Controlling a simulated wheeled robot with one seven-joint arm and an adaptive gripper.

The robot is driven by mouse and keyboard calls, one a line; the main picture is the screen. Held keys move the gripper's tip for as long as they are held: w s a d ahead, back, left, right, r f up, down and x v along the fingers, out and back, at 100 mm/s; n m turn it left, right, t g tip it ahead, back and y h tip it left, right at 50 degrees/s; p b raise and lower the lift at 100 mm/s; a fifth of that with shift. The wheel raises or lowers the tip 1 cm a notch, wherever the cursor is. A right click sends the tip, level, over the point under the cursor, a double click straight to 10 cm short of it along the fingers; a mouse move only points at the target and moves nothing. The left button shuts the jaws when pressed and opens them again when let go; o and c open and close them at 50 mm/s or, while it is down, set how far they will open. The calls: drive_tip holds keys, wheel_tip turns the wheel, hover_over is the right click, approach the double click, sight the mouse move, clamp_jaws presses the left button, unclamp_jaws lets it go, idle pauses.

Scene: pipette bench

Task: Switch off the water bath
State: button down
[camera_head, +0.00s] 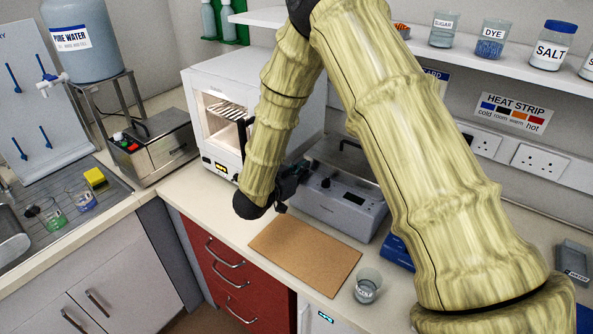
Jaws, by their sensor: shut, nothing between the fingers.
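My gripper (288,188) is dark and small in the view, shut and empty. It hangs at the front left of a low grey bench unit (335,208) with a knob, a small dark display and a dark-handled lid. I cannot tell whether it touches the unit. My arm hides part of the unit's back. A steel box (160,160) with a black lid handle and red and green buttons (127,143) stands on the left counter, away from my gripper. No readable label tells which of the two is the water bath.
A white oven-like cabinet (208,85) stands left of my arm. A brown mat (305,256) and a glass beaker (367,286) lie in front. A shelf with jars is above right.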

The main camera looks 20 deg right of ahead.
drive_tip(key=shift+r, duration=0.1)
wheel_tip(320, 180, up, 3)
drive_tip(key=shift+w+d+r+p, duration=0.1)
drive_tip(key=shift+d+p, duration=0.05)
drive_tip(key=shift+p, duration=0.95)
drive_tip(key=r+b+v, duration=0.2)
drive_tip(key=b+v, duration=0.2)
drive_tip(key=v, duration=0.6)
drive_tip(key=shift+d+r, duration=0.15)
drive_tip(key=shift+d, duration=0.1)
drive_tip(key=shift+w, duration=0.15)
